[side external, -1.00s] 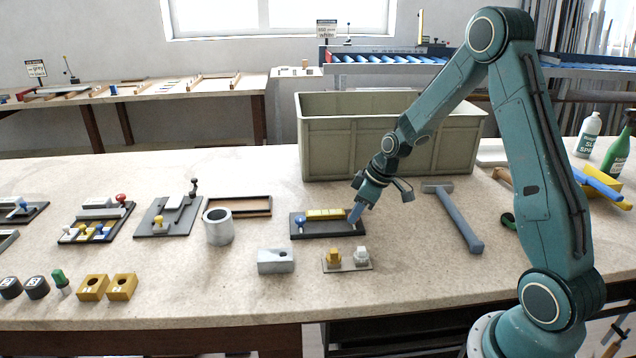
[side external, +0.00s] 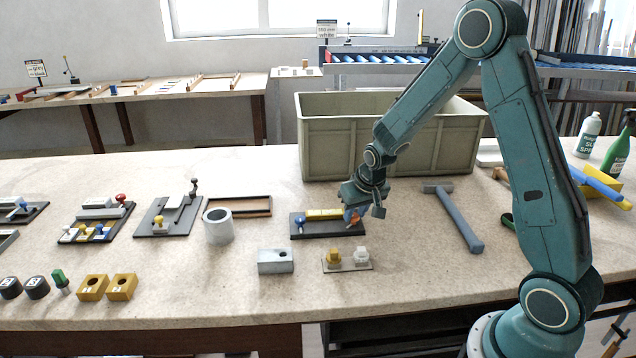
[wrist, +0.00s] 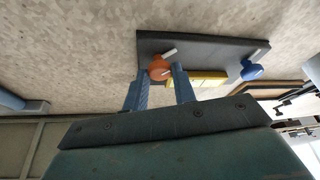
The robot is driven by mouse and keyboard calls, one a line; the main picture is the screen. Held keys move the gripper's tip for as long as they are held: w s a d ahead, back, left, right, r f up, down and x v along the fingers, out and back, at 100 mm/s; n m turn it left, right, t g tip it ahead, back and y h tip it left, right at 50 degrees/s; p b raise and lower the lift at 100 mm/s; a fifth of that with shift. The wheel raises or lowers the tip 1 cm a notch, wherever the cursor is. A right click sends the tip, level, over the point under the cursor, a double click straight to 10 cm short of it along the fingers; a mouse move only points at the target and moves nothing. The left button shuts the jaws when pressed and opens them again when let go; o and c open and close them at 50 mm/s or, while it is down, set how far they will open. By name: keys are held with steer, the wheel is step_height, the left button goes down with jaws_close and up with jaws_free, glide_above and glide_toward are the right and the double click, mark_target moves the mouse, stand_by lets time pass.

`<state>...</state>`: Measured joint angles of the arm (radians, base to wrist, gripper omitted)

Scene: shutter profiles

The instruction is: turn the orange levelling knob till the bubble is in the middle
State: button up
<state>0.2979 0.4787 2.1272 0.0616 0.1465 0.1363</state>
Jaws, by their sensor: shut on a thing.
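The orange levelling knob (wrist: 158,68) sits at one end of a dark base plate (wrist: 200,43). It has a pale pointer on top. My gripper (wrist: 160,75) is shut on the orange knob, with a blue finger on each side of it. In the side external view my gripper (side external: 354,219) is low over the right end of the plate, and the knob is mostly hidden. A yellow level vial (side external: 325,214) lies along the plate; its bubble is too small to make out. A blue knob (wrist: 251,70) with a pale pointer stands at the other end.
A grey block (side external: 275,262) and a small plate with a yellow and a white knob (side external: 347,268) lie in front. A blue-handled hammer (side external: 460,222) lies to the right. A large olive crate (side external: 330,140) stands behind.

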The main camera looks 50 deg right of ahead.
steer(key=m+h, duration=0.1)
steer(key=m, duration=0.1)
steer(key=m+g, duration=0.1)
steer(key=m, duration=0.2)
steer(key=shift+w+a+m+h, duration=0.2)
steer(key=shift+m+h, duration=0.1)
steer(key=shift+h, duration=0.1)
steer(key=shift+w+m+g+h, duration=0.15)
steer(key=shift+m+g, duration=0.35)
steer(key=shift+m, duration=0.55)
steer(key=shift+s+m+g+h, duration=0.15)
steer(key=shift+m+g, duration=0.35)
steer(key=shift+m, duration=0.55)
steer(key=shift+w, duration=0.1)
steer(key=o, duration=1)
steer(key=shift+r, duration=0.1)
steer(key=shift+v, duration=6.85)
